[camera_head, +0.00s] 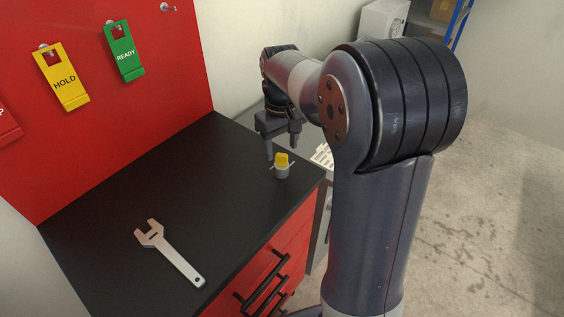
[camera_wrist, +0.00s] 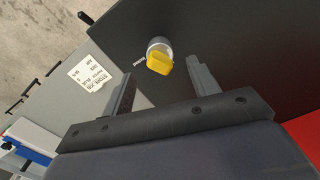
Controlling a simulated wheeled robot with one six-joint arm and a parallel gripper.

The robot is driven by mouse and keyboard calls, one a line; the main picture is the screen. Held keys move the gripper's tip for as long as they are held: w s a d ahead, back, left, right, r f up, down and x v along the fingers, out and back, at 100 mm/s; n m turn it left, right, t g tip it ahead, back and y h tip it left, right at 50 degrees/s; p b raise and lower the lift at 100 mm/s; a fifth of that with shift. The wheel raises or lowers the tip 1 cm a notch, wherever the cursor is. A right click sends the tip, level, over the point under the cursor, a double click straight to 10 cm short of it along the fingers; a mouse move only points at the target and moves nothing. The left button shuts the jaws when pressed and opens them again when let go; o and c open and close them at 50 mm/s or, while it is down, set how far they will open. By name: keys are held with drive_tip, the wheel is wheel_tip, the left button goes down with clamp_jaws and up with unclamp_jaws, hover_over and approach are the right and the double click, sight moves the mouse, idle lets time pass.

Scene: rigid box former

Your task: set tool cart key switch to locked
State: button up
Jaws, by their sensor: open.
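The key switch (camera_head: 281,166) is a small grey cylinder with a yellow knob on top, standing on the black top of the red tool cart (camera_head: 130,190) near its right edge. It also shows in the wrist view (camera_wrist: 160,55), ahead of the fingers, with a small white label beside it too small to read. My gripper (camera_head: 281,145) is above and just behind the switch. Its two fingers (camera_wrist: 163,88) are spread, with nothing between them, and the knob is apart from them, beyond the gap between their tips.
A grey wrench (camera_head: 172,255) lies on the cart top. Yellow HOLD (camera_head: 64,77) and green READY (camera_head: 123,52) tags hang on the red back panel. A printed white label (camera_wrist: 90,75) lies on a grey surface beside the cart. Black drawer handles (camera_head: 262,285) stick out in front.

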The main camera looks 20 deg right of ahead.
sight(282, 164)
wheel_tip(282, 164, down, 7)
idle(0.3)
drive_tip(key=shift+c, duration=0.6)
drive_tip(key=c, duration=0.9)
drive_tip(key=shift+m, duration=0.6)
drive_tip(key=shift+m+p, duration=0.45)
drive_tip(key=shift+m, duration=1.85)
drive_tip(key=o, duration=1)
